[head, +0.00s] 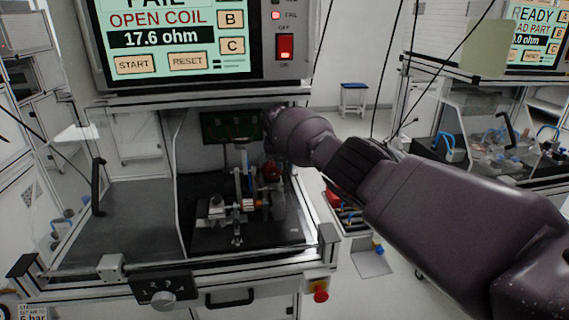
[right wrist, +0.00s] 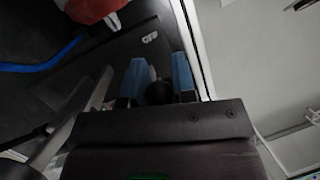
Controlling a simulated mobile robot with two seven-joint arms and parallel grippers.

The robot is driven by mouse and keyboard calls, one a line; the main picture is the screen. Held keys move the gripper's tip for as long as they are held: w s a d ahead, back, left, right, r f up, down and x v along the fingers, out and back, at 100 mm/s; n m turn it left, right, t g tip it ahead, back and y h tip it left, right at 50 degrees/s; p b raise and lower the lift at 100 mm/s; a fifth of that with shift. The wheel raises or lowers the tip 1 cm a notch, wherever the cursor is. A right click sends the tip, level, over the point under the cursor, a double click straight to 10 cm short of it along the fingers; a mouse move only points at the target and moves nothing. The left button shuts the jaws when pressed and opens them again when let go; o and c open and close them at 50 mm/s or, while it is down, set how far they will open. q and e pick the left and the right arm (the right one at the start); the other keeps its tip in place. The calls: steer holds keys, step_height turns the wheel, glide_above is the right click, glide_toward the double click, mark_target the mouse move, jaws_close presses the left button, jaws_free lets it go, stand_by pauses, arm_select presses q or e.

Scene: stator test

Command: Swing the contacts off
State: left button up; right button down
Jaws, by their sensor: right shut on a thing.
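My right arm reaches in from the right. In the right wrist view, the blue-padded fingers of my right gripper (right wrist: 158,82) are shut on a dark round knob (right wrist: 158,93). The contacts cannot be made out clearly. My left gripper is out of view.
The tester screen (head: 175,38) above reads FAIL, OPEN COIL, 17.6 ohm. A rotary selector (head: 162,298) and a red button (head: 321,295) are on the front edge. The dark bench surface (head: 125,220) left of the fixture is clear.

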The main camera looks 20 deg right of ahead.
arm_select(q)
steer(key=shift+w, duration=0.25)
arm_select(e)
steer(key=c, duration=0.9)
jaws_free()
steer(key=shift+c, duration=0.2)
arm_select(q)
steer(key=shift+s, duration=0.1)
arm_select(e)
steer(key=shift+a+r, duration=0.1)
steer(key=shift+r, duration=0.35)
steer(key=p+v, duration=0.2)
steer(key=v, duration=0.2)
steer(key=shift+r, duration=0.3)
arm_select(q)
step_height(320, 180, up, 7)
steer(key=p, duration=0.3)
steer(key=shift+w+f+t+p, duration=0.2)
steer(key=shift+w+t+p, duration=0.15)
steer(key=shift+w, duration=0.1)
arm_select(e)
steer(key=s+a, duration=0.7)
steer(key=a, duration=0.2)
steer(key=shift+s+a+f, duration=0.2)
steer(key=shift+a+f, duration=0.1)
